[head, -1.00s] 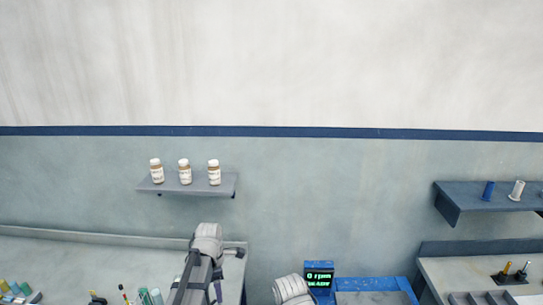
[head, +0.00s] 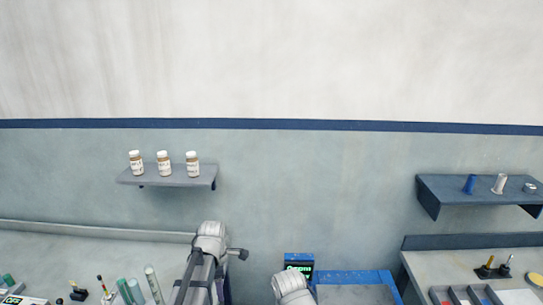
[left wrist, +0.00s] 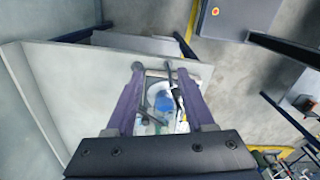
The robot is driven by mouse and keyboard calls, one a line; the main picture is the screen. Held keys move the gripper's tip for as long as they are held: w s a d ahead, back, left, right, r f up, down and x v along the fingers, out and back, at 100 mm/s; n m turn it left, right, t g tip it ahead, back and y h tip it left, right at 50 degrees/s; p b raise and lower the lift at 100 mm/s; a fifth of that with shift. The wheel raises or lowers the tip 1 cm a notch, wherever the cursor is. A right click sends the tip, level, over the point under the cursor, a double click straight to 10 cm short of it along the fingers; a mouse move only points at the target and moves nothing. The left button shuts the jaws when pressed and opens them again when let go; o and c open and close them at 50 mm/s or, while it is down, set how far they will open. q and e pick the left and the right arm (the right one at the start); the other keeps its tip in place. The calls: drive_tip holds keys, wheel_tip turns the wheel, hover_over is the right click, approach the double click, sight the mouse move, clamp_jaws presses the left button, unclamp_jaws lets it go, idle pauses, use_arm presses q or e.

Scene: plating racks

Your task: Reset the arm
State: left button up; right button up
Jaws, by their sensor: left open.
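My left gripper (left wrist: 160,70) shows in the left wrist view with its two purple fingers spread apart and nothing held between them. Behind the gap between the fingers lies a pale tray-like area (left wrist: 152,122) with a blue round item (left wrist: 163,104) and a dark cable-like item. In the head view my left arm rises at the bottom centre-left, in front of the bench; its fingers are not clear there. Only a pale link of my other arm shows at the bottom centre. My right gripper is not visible.
A wall shelf (head: 130,178) holds three brown bottles (head: 163,164). A blue shelf (head: 450,188) at right holds small spools. A long bench (head: 60,243) at left carries tubes. A blue unit with a green display (head: 299,268) stands at bottom centre. A compartment tray (head: 478,294) sits on the right bench.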

use_arm(q)
drive_tip(key=s+d+f+m+b, duration=0.5)
drive_tip(key=s+f+m+b, duration=0.3)
drive_tip(key=m, duration=0.4)
drive_tip(key=s+d+f+m+y+b, duration=0.1)
drive_tip(key=s+d+f+m+b, duration=0.4)
drive_tip(key=s+f+m+b, duration=0.4)
drive_tip(key=m, duration=0.3)
drive_tip(key=shift+f, duration=0.4)
idle(0.8)
